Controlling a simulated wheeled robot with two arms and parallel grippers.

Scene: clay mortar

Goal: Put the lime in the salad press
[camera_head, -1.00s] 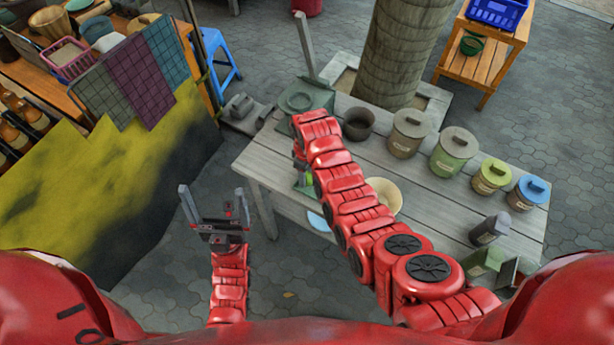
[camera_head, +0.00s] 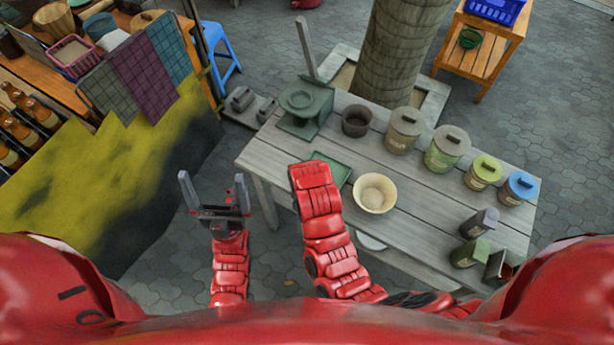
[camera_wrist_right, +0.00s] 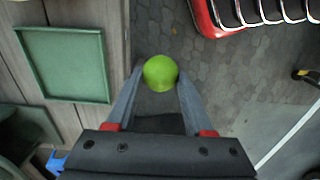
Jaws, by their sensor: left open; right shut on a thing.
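The lime (camera_wrist_right: 160,73) is a bright green ball held between the fingertips of my right gripper (camera_wrist_right: 160,80) in the right wrist view. The floor shows behind it, beside the table's edge. In the head view my right arm hides the right gripper and the lime. The salad press (camera_head: 303,105) is a grey-green device with a round top and a tall upright lever, at the table's far left corner. The right arm's visible end is nearer to me than the press. My left gripper (camera_head: 212,178) is open and empty, left of the table.
A green square tray (camera_head: 332,168) lies on the grey wooden table (camera_head: 420,185). Beside it are a cream bowl (camera_head: 374,193) and a dark pot (camera_head: 356,121). Several lidded canisters line the table's far right side. A stall with yellow cloth (camera_head: 110,170) stands at the left.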

